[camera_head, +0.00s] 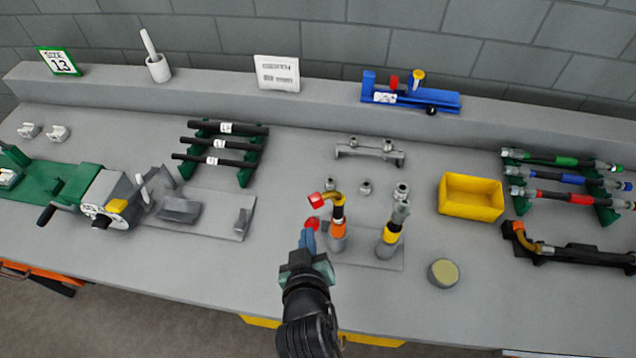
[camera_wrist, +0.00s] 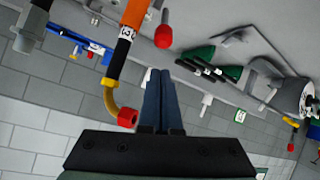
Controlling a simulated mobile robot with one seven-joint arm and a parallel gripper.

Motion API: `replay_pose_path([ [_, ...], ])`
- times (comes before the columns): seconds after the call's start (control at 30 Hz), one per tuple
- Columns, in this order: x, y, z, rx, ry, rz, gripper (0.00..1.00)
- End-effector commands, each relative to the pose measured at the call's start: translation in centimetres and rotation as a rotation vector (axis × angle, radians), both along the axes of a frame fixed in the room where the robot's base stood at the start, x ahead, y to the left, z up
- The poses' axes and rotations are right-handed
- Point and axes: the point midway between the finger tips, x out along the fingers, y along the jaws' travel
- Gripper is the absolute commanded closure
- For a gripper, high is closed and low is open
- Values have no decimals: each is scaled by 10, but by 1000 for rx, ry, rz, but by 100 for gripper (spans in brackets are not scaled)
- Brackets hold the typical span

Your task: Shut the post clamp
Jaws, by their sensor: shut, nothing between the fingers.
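An orange-sleeved hose end (camera_head: 338,229) stands upright in a grey post on the bench, with a bent brass tube and a red cap (camera_head: 317,200) on top. A red knob (camera_head: 312,223), which looks like the post clamp's handle, sits just left of this post. In the wrist view the red knob (camera_wrist: 163,37) is on a short grey stem, just beyond my fingertips; whether the clamp is open or shut I cannot tell. My gripper (camera_head: 307,238) is shut and empty, close to the knob; contact is not clear. The orange sleeve (camera_wrist: 122,45) and brass tube are left of my fingers there.
A second post with a yellow-banded hose end (camera_head: 391,237) stands close on the right. A yellow bin (camera_head: 470,197) and a round grey pot (camera_head: 443,273) are further right. A grey-and-green machine (camera_head: 105,198) is at left.

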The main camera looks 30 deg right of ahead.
Motion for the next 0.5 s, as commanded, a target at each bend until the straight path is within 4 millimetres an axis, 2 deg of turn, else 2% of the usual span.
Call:
replay_pose_path([
  [0.03,-3,4,9,5,20,9,100],
  [0.27,-5,9,2,12,51,24,100],
  [0.5,17,-1,-13,11,48,21,100],
])
